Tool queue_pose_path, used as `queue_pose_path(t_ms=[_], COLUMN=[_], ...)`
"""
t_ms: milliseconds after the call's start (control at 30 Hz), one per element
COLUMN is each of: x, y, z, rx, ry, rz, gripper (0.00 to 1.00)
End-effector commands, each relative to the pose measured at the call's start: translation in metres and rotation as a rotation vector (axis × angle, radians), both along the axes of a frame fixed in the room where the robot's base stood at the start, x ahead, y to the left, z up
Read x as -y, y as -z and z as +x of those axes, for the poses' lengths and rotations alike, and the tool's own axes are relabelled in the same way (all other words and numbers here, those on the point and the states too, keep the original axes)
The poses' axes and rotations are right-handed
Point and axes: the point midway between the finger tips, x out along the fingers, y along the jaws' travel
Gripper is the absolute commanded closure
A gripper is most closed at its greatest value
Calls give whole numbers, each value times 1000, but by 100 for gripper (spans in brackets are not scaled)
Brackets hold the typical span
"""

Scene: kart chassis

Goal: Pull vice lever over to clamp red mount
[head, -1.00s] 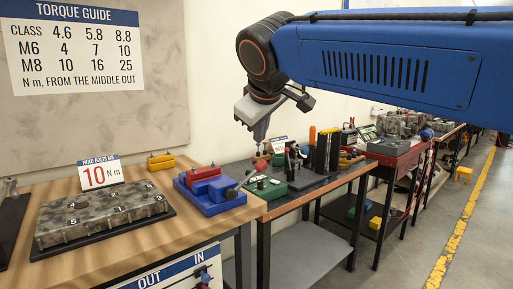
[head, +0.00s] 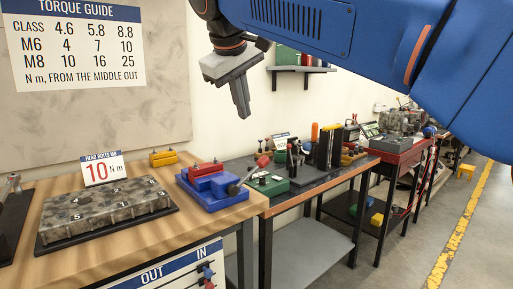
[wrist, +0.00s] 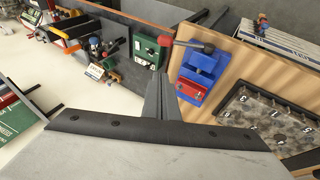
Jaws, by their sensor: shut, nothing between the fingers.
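The blue vice (head: 212,204) sits near the right edge of the wooden bench, with the red mount (head: 204,170) on it. The vice also shows in the wrist view (wrist: 203,64), with the red mount (wrist: 191,90) at its near end. The vice lever (head: 249,174) runs from a black hub up and right to a red knob (head: 263,161); in the wrist view the knob (wrist: 165,41) points left, past the bench edge. My gripper (head: 243,113) is shut and empty, above and apart from the lever. Its fingers (wrist: 160,82) appear left of the vice in the wrist view.
A marbled head block (head: 105,212) on a black tray and a yellow block (head: 163,159) share the wooden bench. A dark bench with a green box (head: 268,184) and upright tools adjoins at right. The air above the vice is clear.

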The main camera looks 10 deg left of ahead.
Motion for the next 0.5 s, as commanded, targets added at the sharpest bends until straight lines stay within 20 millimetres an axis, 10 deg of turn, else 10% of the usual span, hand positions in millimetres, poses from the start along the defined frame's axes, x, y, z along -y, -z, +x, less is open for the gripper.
queue_pose_path(t_ms=[500], x=[-4], y=[34], z=[21], rx=[-28], ry=[19], rz=[-22], gripper=[100])
